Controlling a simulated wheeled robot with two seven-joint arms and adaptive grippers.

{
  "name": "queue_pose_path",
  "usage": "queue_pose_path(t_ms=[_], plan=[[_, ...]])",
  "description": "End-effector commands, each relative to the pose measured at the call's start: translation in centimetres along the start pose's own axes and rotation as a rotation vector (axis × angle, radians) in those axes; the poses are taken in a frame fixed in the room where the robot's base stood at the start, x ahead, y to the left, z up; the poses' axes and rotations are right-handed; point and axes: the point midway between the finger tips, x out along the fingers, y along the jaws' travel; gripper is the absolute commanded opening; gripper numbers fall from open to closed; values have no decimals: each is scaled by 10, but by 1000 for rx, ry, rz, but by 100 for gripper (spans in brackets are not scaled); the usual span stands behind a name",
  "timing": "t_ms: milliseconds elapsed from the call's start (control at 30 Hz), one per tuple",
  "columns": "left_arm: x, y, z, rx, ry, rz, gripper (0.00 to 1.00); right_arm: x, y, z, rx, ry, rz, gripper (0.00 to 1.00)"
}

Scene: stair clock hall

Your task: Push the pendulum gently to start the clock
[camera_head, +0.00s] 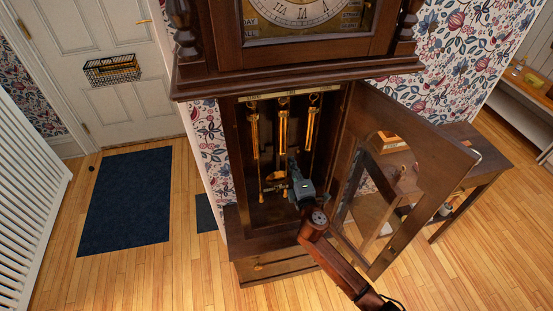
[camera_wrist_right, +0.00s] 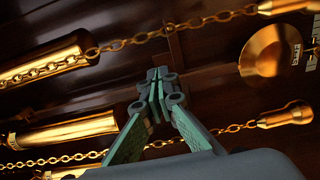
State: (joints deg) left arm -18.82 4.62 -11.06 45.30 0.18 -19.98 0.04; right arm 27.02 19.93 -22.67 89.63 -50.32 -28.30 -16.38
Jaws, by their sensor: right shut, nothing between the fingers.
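The tall dark wood clock (camera_head: 240,60) stands with its case open, the door (camera_head: 430,140) swung out to the right. Brass weights (camera_head: 282,128) hang inside; brass cylinders (camera_wrist_right: 60,133) and chains also show in the right wrist view. In that view a round brass disc (camera_wrist_right: 262,52), which looks like the pendulum bob, is at upper right, apart from the fingers. My right gripper (camera_head: 294,172) reaches into the lower case. Its fingers are shut and empty, their tips together in the wrist view (camera_wrist_right: 157,76). In the head view the gripper partly hides the bob area. My left gripper is out of view.
The open door stands close to the right of my right arm. A small wooden table (camera_head: 465,145) is behind it. A dark blue mat (camera_head: 127,200) lies before the white door (camera_head: 100,50) at left.

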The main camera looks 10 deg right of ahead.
Motion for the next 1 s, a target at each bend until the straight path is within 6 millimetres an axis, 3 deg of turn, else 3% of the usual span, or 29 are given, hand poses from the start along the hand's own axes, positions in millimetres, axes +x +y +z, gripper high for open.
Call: queue_pose_path(t_ms=[467,1000], plan=[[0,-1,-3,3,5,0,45,1,0,0,0,0,0,0],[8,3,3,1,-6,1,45,26,-1,0,0,-1,0,0]])
